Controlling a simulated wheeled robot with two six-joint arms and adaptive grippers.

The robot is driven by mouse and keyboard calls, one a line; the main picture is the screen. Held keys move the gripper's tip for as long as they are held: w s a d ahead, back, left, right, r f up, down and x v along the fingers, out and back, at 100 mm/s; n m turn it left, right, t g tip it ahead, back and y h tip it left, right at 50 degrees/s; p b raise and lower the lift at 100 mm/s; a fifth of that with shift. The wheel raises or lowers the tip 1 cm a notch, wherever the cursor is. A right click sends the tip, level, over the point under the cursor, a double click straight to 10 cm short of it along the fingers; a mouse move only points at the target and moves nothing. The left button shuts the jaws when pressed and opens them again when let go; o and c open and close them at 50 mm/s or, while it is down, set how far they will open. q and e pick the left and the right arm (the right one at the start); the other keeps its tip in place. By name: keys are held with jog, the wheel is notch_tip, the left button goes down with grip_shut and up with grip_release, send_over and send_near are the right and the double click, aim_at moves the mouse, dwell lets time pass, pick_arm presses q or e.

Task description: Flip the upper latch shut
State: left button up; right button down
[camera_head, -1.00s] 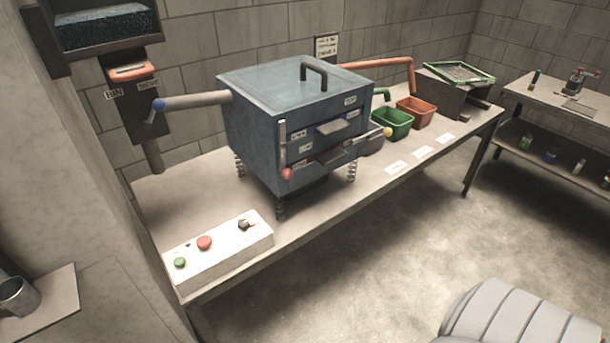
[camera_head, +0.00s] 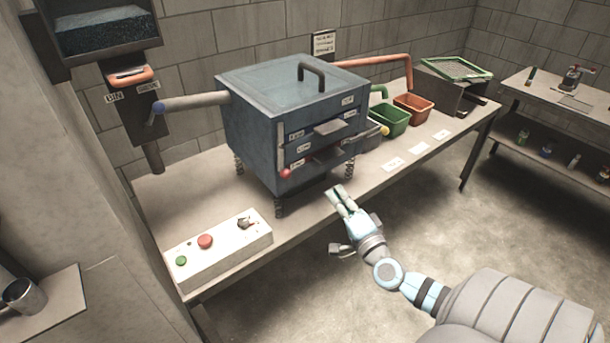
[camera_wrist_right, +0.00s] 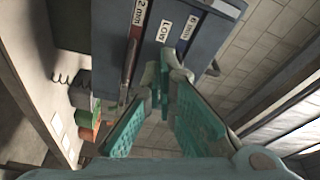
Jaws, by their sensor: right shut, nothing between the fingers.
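A blue box-shaped machine (camera_head: 250,125) stands on springs on the bench. Its front has labelled drawers with grey ledges, the upper ledge (camera_head: 328,127) above the lower one. A red ball (camera_head: 285,173) sits low at the front's left edge, below a pale upright bar (camera_head: 280,145). A yellow ball (camera_head: 384,130) ends a lever at the right. I cannot tell for sure which part is the upper latch. My right gripper (camera_head: 338,190) is shut and empty, in front of and below the drawers. In the wrist view its fingertips (camera_wrist_right: 163,78) are near the labelled front (camera_wrist_right: 190,40). My left gripper is out of view.
A white control box (camera_head: 220,252) with buttons lies at the bench's near left end. Green (camera_head: 388,119) and orange (camera_head: 413,107) bins stand right of the machine. A pipe (camera_head: 195,102) juts from its left side. The floor before the bench is clear.

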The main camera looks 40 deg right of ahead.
jog(key=w+a+b, duration=0.1)
jog(key=w, duration=1)
jog(key=shift+w+f, duration=0.2)
jog(key=shift+w, duration=0.1)
jog(key=shift+d, duration=0.1)
jog(key=shift+a+m, duration=0.2)
jog(key=shift+m, duration=0.1)
jog(key=shift+a+f+m+p, duration=0.1)
jog(key=shift+a+m+p, duration=0.05)
jog(key=shift+m+p, duration=0.2)
